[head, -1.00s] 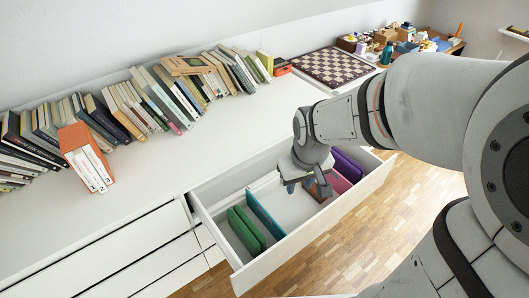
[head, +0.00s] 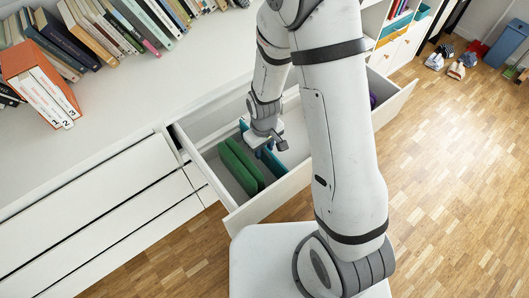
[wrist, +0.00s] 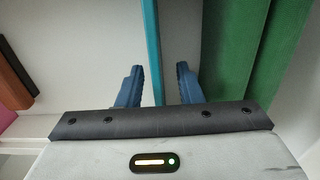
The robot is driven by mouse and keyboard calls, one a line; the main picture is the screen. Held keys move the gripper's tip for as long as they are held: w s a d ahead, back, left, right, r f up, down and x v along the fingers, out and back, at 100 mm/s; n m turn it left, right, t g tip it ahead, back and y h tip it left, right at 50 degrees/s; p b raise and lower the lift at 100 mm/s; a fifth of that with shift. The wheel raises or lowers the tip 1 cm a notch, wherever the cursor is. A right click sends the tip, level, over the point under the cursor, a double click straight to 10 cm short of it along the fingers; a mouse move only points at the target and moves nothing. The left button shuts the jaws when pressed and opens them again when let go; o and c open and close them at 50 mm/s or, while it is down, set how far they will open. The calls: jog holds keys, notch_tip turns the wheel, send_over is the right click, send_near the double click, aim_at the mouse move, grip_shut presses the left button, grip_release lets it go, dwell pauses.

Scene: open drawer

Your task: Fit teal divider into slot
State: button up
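The teal divider (wrist: 153,45) is a thin upright panel in the open drawer. In the wrist view it runs between the two blue fingers of my gripper (wrist: 158,88), with a gap on each side. My gripper is open around it and not closed on it. In the head view my gripper (head: 267,151) is over the divider (head: 274,165) and hides its middle. I cannot make out a slot in either view.
Green folders (head: 240,165) stand close on the right of the divider in the wrist view. Brown (wrist: 13,85) and pink items lie at its left edge. The drawer's front wall (head: 270,203) borders the space. Books and an orange binder box (head: 40,85) stand on the cabinet top.

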aim_at(264, 162)
jog(key=f, duration=0.4)
jog(key=shift+w, duration=0.2)
jog(key=shift+c, duration=0.3)
grip_shut()
